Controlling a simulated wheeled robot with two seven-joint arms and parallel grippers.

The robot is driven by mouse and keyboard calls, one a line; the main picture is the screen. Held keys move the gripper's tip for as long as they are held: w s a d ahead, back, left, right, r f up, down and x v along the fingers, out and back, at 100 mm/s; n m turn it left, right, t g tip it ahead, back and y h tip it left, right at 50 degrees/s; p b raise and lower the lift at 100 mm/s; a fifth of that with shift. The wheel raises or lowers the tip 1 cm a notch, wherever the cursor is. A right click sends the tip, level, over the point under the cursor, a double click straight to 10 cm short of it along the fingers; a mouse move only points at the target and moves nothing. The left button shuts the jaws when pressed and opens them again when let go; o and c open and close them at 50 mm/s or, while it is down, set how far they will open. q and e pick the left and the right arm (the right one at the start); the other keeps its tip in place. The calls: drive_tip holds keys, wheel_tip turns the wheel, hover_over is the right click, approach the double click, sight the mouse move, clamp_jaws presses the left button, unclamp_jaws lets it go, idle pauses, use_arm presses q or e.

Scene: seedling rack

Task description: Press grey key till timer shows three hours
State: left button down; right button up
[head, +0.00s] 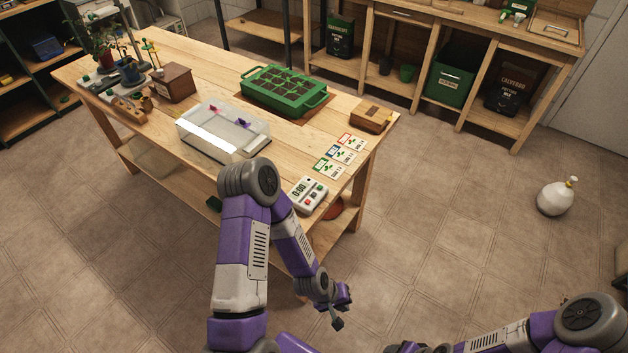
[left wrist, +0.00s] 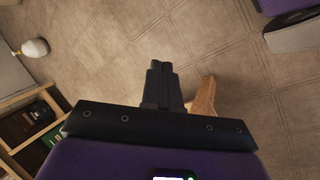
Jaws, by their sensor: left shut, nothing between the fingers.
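The timer (head: 308,194) is a small white box lying on the near right corner of the wooden table (head: 215,70). Its display appears to read 0:00. Several small keys sit beside and below the display, too small to tell apart surely by colour. My left gripper (head: 337,323) hangs below and in front of the table's near edge, well clear of the timer. In the left wrist view its two dark fingers (left wrist: 161,72) are together and empty, pointing over the floor. The fingers of my right gripper are not visible; only the right arm shows at the bottom right.
Seed cards (head: 340,154) lie behind the timer, with a small wooden box (head: 371,117) beyond them. A clear bin (head: 222,130) and a green seedling tray (head: 284,88) stand farther back. A white bottle (head: 557,197) stands on the floor. A table leg (left wrist: 204,102) shows in the left wrist view.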

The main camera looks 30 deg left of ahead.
use_arm(q)
drive_tip(key=w+a+r+n+t+p, duration=0.1)
drive_tip(key=w+a+r+n+p, duration=0.1)
drive_tip(key=w+r+n+p, duration=0.3)
drive_tip(key=w+a+r+n+t+y+p, duration=0.1)
drive_tip(key=w+a+r+n+t+p, duration=0.15)
drive_tip(key=r, duration=0.45)
drive_tip(key=w+a+r+n+p, duration=0.2)
drive_tip(key=r+p, duration=0.3)
drive_tip(key=r, duration=0.1)
wheel_tip(320, 180, up, 17)
drive_tip(key=n+t+y+p, duration=0.3)
drive_tip(key=n+y+p, duration=0.1)
drive_tip(key=n+p, duration=0.7)
hover_over(314, 194)
drive_tip(key=shift+s+m+p, duration=0.4)
drive_tip(key=shift+s+m, duration=0.05)
drive_tip(key=shift+d+f, duration=0.1)
wheel_tip(314, 194, down, 9)
drive_tip(key=b, duration=0.7)
drive_tip(key=shift+f+b, duration=0.25)
drive_tip(key=shift+b, duration=0.25)
